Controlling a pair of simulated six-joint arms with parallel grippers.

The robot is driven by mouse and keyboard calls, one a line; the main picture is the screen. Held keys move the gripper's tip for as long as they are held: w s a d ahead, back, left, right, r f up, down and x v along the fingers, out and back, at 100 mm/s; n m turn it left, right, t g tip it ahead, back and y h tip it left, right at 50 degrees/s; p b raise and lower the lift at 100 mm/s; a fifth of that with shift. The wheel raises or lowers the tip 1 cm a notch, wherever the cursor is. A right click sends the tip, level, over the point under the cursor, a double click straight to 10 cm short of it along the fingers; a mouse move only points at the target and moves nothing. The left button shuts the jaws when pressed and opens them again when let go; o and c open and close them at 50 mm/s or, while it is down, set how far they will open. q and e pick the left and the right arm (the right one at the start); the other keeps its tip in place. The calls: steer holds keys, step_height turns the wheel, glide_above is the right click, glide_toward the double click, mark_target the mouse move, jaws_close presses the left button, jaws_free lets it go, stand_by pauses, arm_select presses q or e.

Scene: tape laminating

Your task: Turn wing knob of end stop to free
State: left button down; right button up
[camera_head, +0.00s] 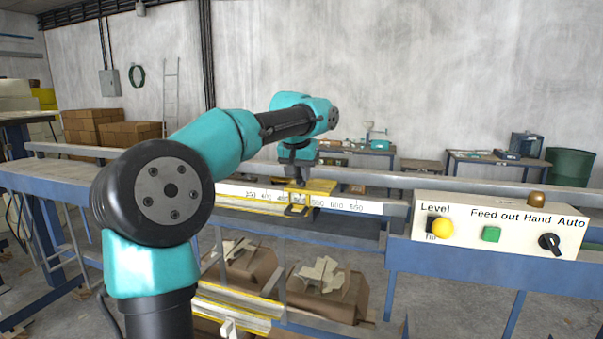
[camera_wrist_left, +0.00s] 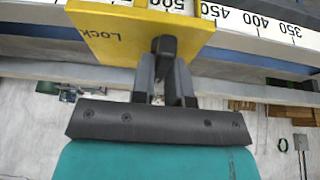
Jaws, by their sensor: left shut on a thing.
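The yellow end stop (camera_head: 322,186) sits on the white number scale (camera_head: 358,206) along the rail, near the middle of the head view. In the left wrist view its yellow plate (camera_wrist_left: 110,32) carries the word "Lock", seen upside down. The dark wing knob (camera_wrist_left: 163,45) stands on this plate at its edge nearest my gripper. My left gripper (camera_wrist_left: 168,66) is shut on the wing knob, with a finger on each side. In the head view my left gripper (camera_head: 296,178) is above the end stop, and the knob is hard to make out there. My right gripper is not in view.
A control box (camera_head: 500,223) with a yellow button, a green button and a black selector stands on the blue frame at right. Cartons with pale offcuts (camera_head: 325,285) lie below the rail. My left arm covers much of the left side.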

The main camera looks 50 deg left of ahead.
arm_select(q)
steer(key=shift+n, duration=0.3)
steer(key=c, duration=1.1)
jaws_free()
steer(key=v, duration=1.7)
steer(key=shift+d+r, duration=0.2)
